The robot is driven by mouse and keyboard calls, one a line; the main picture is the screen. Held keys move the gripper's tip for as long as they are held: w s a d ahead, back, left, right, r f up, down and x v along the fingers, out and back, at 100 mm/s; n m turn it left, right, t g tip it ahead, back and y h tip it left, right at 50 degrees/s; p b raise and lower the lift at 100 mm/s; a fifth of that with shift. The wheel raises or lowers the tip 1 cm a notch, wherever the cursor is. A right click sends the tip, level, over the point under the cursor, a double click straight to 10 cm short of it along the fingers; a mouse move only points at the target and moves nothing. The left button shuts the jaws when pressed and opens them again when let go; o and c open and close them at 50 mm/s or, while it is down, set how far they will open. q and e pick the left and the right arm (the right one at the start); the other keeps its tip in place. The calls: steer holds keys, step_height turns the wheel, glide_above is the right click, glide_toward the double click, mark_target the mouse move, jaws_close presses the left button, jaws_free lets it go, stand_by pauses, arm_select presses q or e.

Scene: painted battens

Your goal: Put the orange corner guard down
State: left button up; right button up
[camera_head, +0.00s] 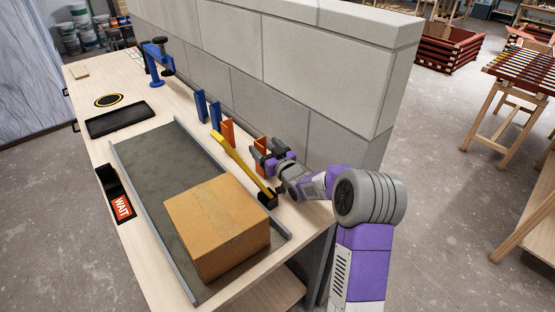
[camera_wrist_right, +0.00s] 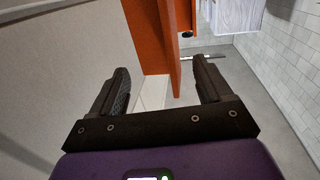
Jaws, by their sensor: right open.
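An orange corner guard (camera_head: 261,144) stands upright on the bench by the block wall, at the near end of a row of guards. My right gripper (camera_head: 262,161) is at this guard, partly hiding it. In the right wrist view the orange guard (camera_wrist_right: 149,30) rises between and beyond the open fingers of the right gripper (camera_wrist_right: 161,68). A gap shows beside each finger, so the jaws do not clasp it. A second orange guard (camera_head: 228,132) stands farther along the row. My left gripper is out of view.
Two blue guards (camera_head: 201,105) continue the row along the wall (camera_head: 290,100). A yellow bar (camera_head: 238,160) slants up from a black block (camera_head: 267,200) close to my right gripper. A cardboard box (camera_head: 215,222) sits on the grey railed bed (camera_head: 150,160). A black tray (camera_head: 122,118) lies farther back.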

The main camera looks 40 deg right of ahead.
steer(key=s, duration=0.9)
steer(key=shift+s+a+p, duration=0.2)
steer(key=shift+a+p, duration=0.1)
